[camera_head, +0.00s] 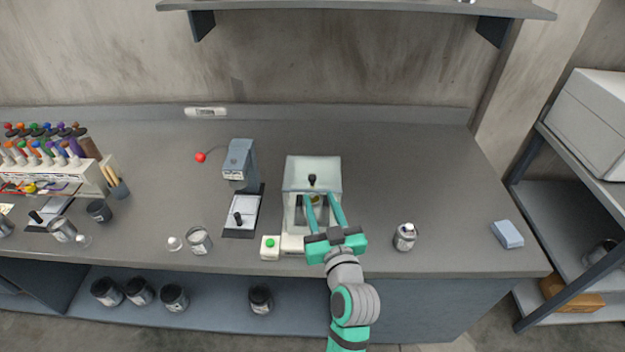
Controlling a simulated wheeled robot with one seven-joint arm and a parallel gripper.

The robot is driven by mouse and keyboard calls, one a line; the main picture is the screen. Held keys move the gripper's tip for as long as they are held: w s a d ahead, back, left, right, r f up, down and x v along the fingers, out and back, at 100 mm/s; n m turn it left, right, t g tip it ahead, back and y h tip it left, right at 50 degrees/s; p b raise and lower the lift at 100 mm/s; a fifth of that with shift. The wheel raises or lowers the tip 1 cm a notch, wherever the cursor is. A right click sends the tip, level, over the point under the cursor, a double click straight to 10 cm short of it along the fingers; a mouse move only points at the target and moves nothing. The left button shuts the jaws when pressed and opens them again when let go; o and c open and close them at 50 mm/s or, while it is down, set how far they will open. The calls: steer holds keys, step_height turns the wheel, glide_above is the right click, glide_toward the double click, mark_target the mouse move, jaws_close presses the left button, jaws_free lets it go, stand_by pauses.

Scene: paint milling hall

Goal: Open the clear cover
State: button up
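The clear cover (293,176) is a pale see-through box on a small white bench machine (292,242) near the middle of the bench. It looks closed. A black knob (312,180) stands at its upper middle. My gripper (321,196) reaches over the machine from the front, with its two teal fingers pointing away from me. The fingers are apart, with no object seen held between them. The tips are just short of the knob in the picture; whether they touch the cover cannot be told. The fingers hide part of the machine's front.
A green button box (270,248) is at the machine's front left. A grey stand device (239,160) is to the left, a small metal can (405,237) to the right, and a blue block (507,234) farther right. The bench behind the machine is clear. A shelf (360,8) hangs above.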

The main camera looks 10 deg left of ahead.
mark_target(313, 181)
steer(key=x, duration=0.9)
